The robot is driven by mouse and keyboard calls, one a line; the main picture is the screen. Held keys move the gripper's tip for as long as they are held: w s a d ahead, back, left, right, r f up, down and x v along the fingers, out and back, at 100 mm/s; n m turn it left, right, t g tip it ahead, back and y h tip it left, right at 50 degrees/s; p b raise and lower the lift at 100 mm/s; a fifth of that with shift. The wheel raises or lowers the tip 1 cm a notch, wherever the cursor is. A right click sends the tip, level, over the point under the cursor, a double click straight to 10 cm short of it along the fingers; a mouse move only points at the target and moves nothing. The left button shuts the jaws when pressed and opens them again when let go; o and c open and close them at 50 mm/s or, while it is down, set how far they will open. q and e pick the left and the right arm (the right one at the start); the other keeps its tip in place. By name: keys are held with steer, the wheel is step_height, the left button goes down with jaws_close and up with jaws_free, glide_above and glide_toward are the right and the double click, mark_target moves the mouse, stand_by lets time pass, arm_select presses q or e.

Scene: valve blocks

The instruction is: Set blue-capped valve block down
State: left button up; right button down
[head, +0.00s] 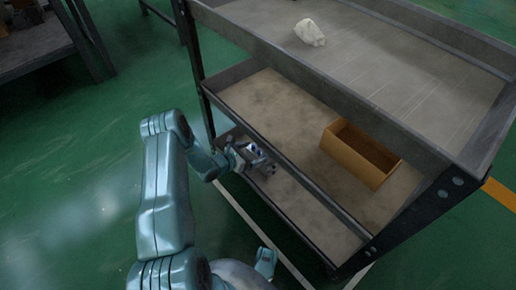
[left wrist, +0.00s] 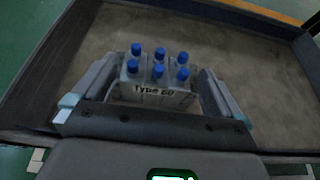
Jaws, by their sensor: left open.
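The valve block (left wrist: 150,93) is a pale grey block with several blue caps on top and the label "Type 60" on its near face. In the left wrist view it stands upright between the fingers of my left gripper (left wrist: 157,78), which is open with one finger on each side. I cannot tell whether the fingers touch the block. My right gripper does not show.
A crumpled white cloth (head: 310,32) lies on the upper shelf (head: 400,75), which overhangs the back. Raised rims edge both shelves. The lower shelf is bare beyond the block.

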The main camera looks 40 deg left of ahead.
arm_select(q)
steer(key=p+v, duration=0.2)
steer(key=v, duration=0.6)
steer(key=shift+p, duration=0.4)
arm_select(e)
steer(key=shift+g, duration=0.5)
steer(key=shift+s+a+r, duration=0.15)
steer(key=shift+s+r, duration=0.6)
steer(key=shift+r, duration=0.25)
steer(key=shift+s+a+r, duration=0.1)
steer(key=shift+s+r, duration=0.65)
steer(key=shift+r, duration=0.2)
arm_select(q)
steer(key=shift+r, duration=0.1)
